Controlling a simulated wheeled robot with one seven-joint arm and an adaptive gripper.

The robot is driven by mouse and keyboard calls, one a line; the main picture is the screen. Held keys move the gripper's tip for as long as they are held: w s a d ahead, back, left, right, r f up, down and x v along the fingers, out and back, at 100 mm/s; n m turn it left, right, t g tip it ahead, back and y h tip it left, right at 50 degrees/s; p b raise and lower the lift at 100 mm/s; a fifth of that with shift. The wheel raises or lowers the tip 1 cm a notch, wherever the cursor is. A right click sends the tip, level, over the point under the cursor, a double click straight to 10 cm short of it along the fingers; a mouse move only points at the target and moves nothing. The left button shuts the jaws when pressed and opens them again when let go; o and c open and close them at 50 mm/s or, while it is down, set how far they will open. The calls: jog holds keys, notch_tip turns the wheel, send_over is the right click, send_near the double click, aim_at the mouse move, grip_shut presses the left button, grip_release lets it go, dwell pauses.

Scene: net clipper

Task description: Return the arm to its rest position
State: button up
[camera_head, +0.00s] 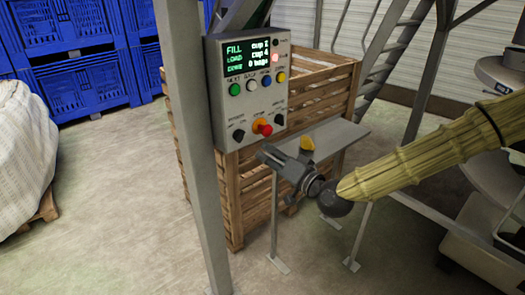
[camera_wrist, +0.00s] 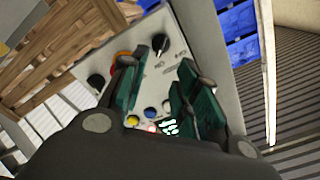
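My gripper (camera_head: 277,162) is in front of and below the grey control panel (camera_head: 252,92), with its fingers pointing toward the panel side. In the wrist view my gripper (camera_wrist: 160,85) has its dark green finger pads spread apart. Nothing is held between them. The panel face (camera_wrist: 170,65) shows beyond the fingers, turned upside down, with its knobs and buttons. My arm, in a straw-coloured sleeve (camera_head: 430,155), reaches in from the right, bent away from any rest pose I can identify.
A red button (camera_head: 263,128) on a yellow base sits low on the panel. A grey shelf (camera_head: 335,135) and a wooden crate (camera_head: 315,90) are close behind my gripper. A grey post (camera_head: 190,140) stands left. A yellow item (camera_head: 307,143) shows by the wrist. Open floor lies front left.

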jog(key=shift+s+d, duration=0.2)
jog(key=shift+s, duration=0.1)
jog(key=s+f+g+h, duration=0.25)
jog(key=s+f, duration=0.25)
jog(key=f, duration=0.5)
jog(key=s+d+f+g+h, duration=0.1)
jog(key=s+f+g, duration=0.2)
jog(key=s+f, duration=0.55)
jog(key=s+f+g+h, duration=0.1)
jog(key=s+f+g, duration=0.15)
jog(key=f, duration=1.05)
jog(key=s+d+f+g+h, duration=0.2)
jog(key=s+d+f, duration=0.2)
jog(key=s, duration=0.4)
jog(key=s+d+f+n+g+h, duration=0.1)
jog(key=s+d+f+g+h, duration=0.1)
jog(key=s+d+f, duration=0.3)
jog(key=s+d+f+g+h, duration=0.2)
jog(key=s+d+f, duration=0.3)
jog(key=s, duration=0.7)
jog(key=shift+s+d+f+n+g, duration=0.2)
jog(key=shift+s+f+n+g, duration=0.15)
jog(key=shift+f, duration=0.25)
